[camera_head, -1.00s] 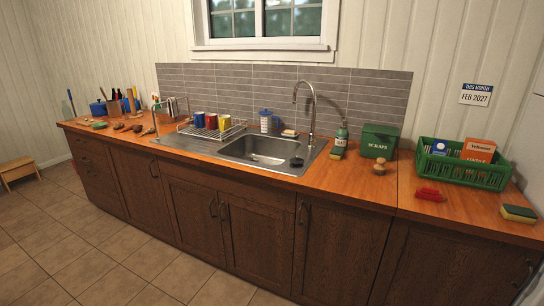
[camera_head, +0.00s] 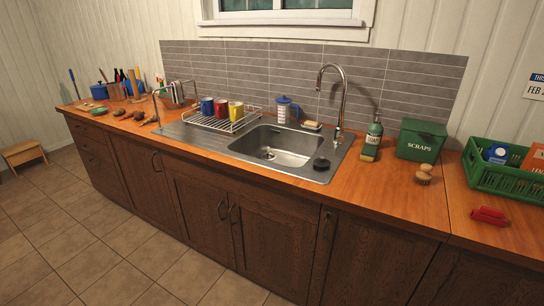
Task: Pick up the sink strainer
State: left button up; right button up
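A small dark round piece (camera_head: 321,163) sits on the steel rim at the right front of the sink. It looks like a sink strainer or plug; it is too small to tell which. A small shiny round piece (camera_head: 268,154) shows at the bottom of the sink basin (camera_head: 290,144); I cannot tell whether it is a loose strainer or the fixed drain. Neither of my grippers is in view.
A wire rack (camera_head: 220,122) with three mugs stands left of the basin. A tall tap (camera_head: 343,95) rises behind its right side. A green bottle (camera_head: 372,140), a brush (camera_head: 424,173) and a scraps box (camera_head: 421,140) stand to the right. The counter front right of the sink (camera_head: 370,195) is clear.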

aim_at(267, 155)
jog(key=u, duration=0.55)
jog(key=k, duration=0.65)
jog(key=u, duration=0.65)
jog(key=i, duration=1.7)
jog(key=z, duration=1.45)
jog(key=i, duration=0.65)
jog(key=z, duration=0.65)
